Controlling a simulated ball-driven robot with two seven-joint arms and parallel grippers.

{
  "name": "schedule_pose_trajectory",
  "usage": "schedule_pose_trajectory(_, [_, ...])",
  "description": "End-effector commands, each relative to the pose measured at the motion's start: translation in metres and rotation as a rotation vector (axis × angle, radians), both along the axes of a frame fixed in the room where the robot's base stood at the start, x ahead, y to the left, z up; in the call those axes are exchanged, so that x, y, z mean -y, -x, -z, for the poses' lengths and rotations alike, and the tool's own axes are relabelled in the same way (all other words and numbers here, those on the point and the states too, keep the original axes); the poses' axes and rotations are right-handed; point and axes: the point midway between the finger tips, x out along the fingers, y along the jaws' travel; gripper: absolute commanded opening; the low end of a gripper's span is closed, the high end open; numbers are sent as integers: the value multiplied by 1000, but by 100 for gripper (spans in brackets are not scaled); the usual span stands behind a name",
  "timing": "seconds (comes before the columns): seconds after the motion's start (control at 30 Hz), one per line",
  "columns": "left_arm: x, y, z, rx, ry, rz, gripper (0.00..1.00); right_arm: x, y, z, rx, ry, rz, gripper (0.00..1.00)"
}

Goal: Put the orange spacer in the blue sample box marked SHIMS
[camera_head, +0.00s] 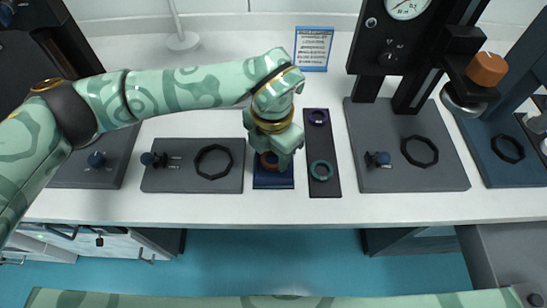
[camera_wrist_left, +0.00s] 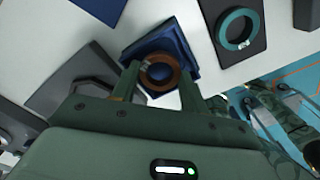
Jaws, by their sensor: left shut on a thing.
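The orange spacer is a ring (camera_wrist_left: 175,74) held between the two fingertips of my left gripper (camera_wrist_left: 158,84). My left gripper (camera_head: 272,157) points down over the blue sample box (camera_head: 273,183) in the head view, and it hides most of the spacer and part of the box. In the left wrist view the blue box (camera_wrist_left: 150,43) lies directly behind the spacer, with dark blue showing through its hole. I cannot tell whether the spacer touches the box. No SHIMS marking is readable.
A dark narrow tray (camera_head: 327,147) right of the box carries a purple ring (camera_head: 318,117) and a teal ring (camera_head: 321,171). Grey plates with black octagonal rings stand left (camera_head: 176,180) and right (camera_head: 384,180). A blue-framed sign (camera_head: 313,48) stands behind.

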Motion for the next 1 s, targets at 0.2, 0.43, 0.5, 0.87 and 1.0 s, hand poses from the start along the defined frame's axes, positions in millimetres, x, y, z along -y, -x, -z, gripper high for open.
schedule_pose_trajectory(0.2, [1,2,24,-2,1,4,19,1,2,6,-5,2,-1,36])
schedule_pose_trajectory(0.43, [1,2,25,-3,0,4,19,4,2,6,-5,5,-3,36])
schedule_pose_trajectory(0.5, [1,2,28,-3,0,4,19,5,2,7,-6,5,-3,36])
schedule_pose_trajectory(0.87, [0,5,38,-10,-6,4,53,5,3,9,-8,6,-4,36])
schedule_pose_trajectory(1.0, [0,4,33,-10,-6,3,53,4,3,7,-7,5,-4,36])
